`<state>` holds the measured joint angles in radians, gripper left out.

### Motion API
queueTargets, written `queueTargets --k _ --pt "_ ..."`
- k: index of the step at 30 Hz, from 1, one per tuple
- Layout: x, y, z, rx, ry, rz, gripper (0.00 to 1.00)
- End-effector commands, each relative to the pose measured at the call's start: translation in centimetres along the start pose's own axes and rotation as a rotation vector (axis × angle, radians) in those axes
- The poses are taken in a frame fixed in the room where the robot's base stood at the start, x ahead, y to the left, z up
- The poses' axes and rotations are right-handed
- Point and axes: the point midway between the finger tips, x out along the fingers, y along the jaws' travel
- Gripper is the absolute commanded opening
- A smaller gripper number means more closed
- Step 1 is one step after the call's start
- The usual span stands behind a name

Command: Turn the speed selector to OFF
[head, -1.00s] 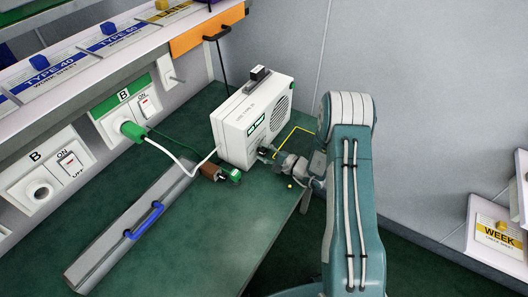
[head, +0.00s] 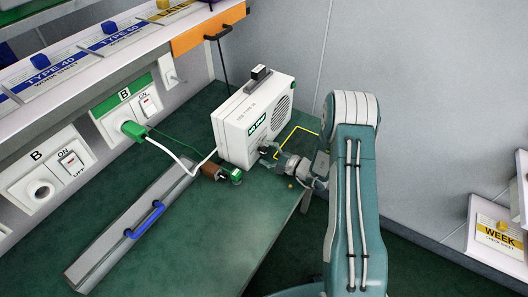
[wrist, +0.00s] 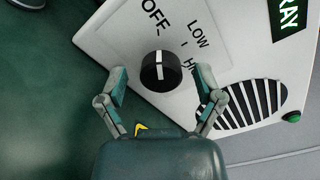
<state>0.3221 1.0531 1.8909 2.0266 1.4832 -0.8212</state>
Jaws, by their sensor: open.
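The speed selector (wrist: 161,71) is a round black knob with a white pointer line, on the white face of a box-shaped device (head: 238,138). In the wrist view the labels OFF, LOW and a partly hidden HI sit around it. In the head view my gripper (head: 270,153) is at the device's front lower corner, and the knob is mostly hidden.
The device stands on a green bench (head: 194,228) near its right edge. A grey cover with a blue handle (head: 145,220) lies at the front left.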

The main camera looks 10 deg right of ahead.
Motion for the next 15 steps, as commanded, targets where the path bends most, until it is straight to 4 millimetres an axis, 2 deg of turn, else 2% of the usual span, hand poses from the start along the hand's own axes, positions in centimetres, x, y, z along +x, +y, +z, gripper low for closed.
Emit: queueTargets --k 9,15 --pt "-6.5 0.0 -0.2 0.003 0.005 -0.002 0.85" --pt "-9.8 0.1 -0.1 0.002 0.003 0.001 0.85"
